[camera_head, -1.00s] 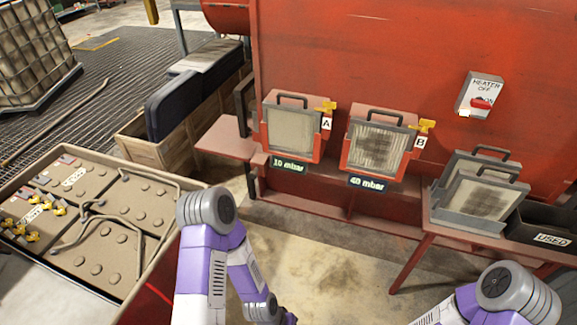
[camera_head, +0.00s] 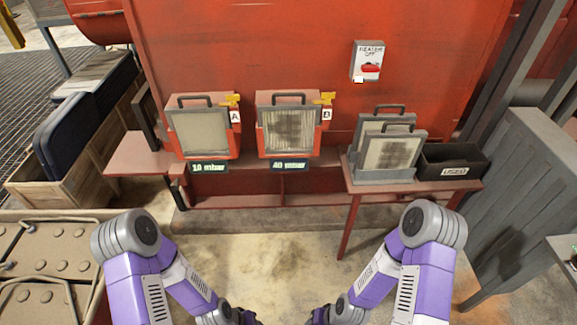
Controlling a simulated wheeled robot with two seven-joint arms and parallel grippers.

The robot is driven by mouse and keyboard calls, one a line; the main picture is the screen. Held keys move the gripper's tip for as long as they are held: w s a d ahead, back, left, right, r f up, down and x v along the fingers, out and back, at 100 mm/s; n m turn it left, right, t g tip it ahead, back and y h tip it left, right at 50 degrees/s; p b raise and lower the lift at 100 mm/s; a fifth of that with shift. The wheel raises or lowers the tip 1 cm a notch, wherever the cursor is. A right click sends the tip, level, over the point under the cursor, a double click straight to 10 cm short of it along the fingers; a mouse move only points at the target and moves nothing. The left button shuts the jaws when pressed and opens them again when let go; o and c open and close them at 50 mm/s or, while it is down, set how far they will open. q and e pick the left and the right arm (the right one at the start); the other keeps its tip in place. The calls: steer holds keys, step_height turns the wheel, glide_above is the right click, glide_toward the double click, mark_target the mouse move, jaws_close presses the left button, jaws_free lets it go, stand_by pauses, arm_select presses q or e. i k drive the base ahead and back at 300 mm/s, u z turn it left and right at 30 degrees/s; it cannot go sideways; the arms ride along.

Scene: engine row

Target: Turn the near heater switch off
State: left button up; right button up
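The heater switch (camera_head: 367,62) is a small white plate on the red machine wall, right of the picture's middle. Its label reads HEATER OFF at the top. A red handle (camera_head: 370,68) sits across its lower part, roughly level; the lettering beside the handle is too small to read. Only one heater switch shows. Both my arms reach down to the bottom edge, where their wrists are cut off. Neither gripper's fingers show. Both arms are far below the switch and apart from it.
Filter panels A (camera_head: 203,132) and B (camera_head: 290,130) hang left of the switch, with yellow valves beside them. Below it, a red table (camera_head: 430,187) bears dirty filters (camera_head: 390,152) and a black USED bin (camera_head: 455,162). Grey cabinets (camera_head: 525,190) stand at right. Floor before the table is clear.

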mark_target(369, 67)
steer(key=z, duration=0.25)
steer(key=k, duration=0.3)
steer(key=z, duration=3.2)
steer(key=i, duration=0.15)
steer(key=u, duration=1.7)
steer(key=i, duration=0.95)
steer(key=u, duration=0.25)
